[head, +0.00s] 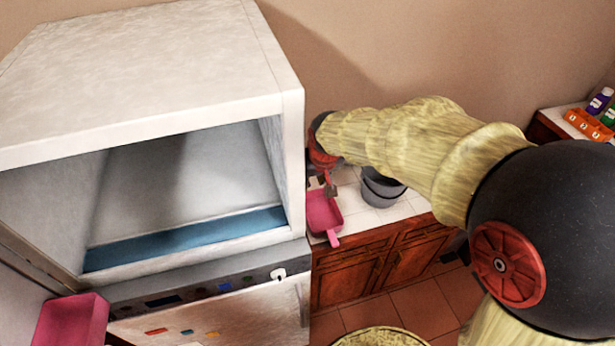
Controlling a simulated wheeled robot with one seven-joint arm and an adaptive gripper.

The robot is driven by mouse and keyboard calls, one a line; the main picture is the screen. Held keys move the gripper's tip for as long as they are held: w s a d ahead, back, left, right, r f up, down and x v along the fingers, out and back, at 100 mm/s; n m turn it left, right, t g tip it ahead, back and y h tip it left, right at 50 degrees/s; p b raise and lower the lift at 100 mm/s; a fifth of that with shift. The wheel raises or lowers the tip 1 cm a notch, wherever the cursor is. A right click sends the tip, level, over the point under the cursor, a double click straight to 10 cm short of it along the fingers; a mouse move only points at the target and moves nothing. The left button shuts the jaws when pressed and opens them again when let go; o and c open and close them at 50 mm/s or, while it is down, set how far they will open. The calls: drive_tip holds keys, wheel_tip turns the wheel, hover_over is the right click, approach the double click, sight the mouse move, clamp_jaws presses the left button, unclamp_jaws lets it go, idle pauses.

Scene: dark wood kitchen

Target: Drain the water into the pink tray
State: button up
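A pink tray-like thing with a stubby handle (322,212) sits at the left end of the white-tiled counter, beside the large white cabinet. A pink open box (72,322) is at the lower left; I cannot tell which of the two is the pink tray. A dark grey pot or bucket (380,188) stands upright on the counter, partly behind my arm. My gripper (331,187) points down at the far edge of the pink tray-like thing. It is small and partly hidden, so its opening, any contact and anything held are unclear. No water is visible.
The white open-fronted cabinet or oven (150,120) with a blue strip inside fills the left. Its panel has knobs (277,274). A second counter at right holds bottles (600,100) and an orange block (588,124). Tiled floor (425,308) is open below.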

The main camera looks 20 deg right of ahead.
drive_tip(key=w+f, duration=0.1)
drive_tip(key=w, duration=0.1)
drive_tip(key=w+f, duration=0.2)
drive_tip(key=shift+w+f, duration=0.25)
drive_tip(key=shift+w, duration=0.05)
drive_tip(key=shift+w+f, duration=0.25)
drive_tip(key=shift+f, duration=0.35)
drive_tip(key=shift+c, duration=0.2)
drive_tip(key=c, duration=0.7)
clamp_jaws()
